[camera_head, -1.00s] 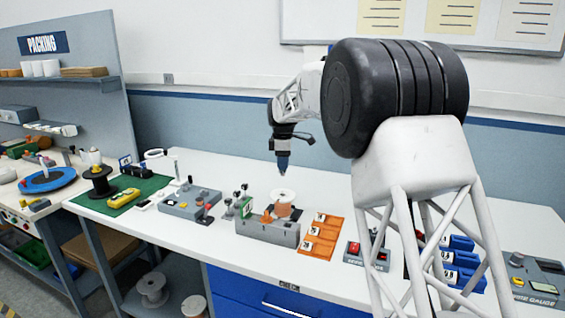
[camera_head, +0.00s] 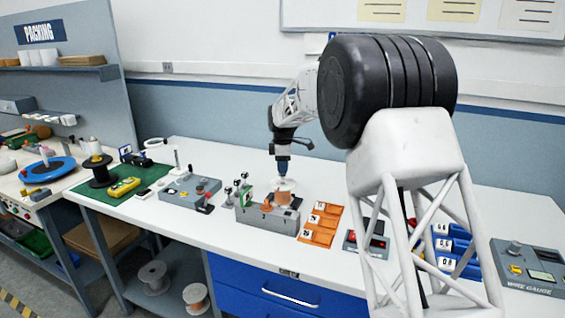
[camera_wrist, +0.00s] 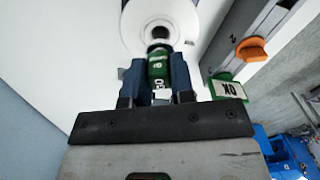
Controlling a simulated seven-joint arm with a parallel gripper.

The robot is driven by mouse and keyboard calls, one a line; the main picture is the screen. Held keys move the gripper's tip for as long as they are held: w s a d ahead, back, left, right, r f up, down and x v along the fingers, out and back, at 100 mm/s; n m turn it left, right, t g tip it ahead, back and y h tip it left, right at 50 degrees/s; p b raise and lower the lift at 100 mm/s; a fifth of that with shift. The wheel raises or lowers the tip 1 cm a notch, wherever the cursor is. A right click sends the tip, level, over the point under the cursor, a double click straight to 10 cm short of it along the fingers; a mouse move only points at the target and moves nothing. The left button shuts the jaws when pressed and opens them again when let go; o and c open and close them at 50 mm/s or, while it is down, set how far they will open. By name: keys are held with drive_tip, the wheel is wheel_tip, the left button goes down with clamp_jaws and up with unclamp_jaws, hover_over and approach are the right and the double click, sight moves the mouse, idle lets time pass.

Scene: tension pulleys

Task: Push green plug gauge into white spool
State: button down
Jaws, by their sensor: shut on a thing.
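My gripper (camera_wrist: 158,80) is shut on the green plug gauge (camera_wrist: 158,66), which carries white lettering. I cannot tell whether the end touches the flange or enters the hole. In the head view my gripper (camera_head: 283,170) is directly above the spool and hides the gauge.
The grey fixture block (camera_head: 265,217) has an orange knob (camera_wrist: 251,49) and a green "OK" tag (camera_wrist: 229,88) beside it. Orange numbered trays (camera_head: 321,224) lie to the right, a grey box (camera_head: 188,189) to the left.

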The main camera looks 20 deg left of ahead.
drive_tip(key=shift+f, duration=0.35)
drive_tip(key=shift+f, duration=1.55)
idle(2.2)
drive_tip(key=c, duration=0.9)
unclamp_jaws()
drive_tip(key=shift+r, duration=0.25)
drive_tip(key=shift+r, duration=3.75)
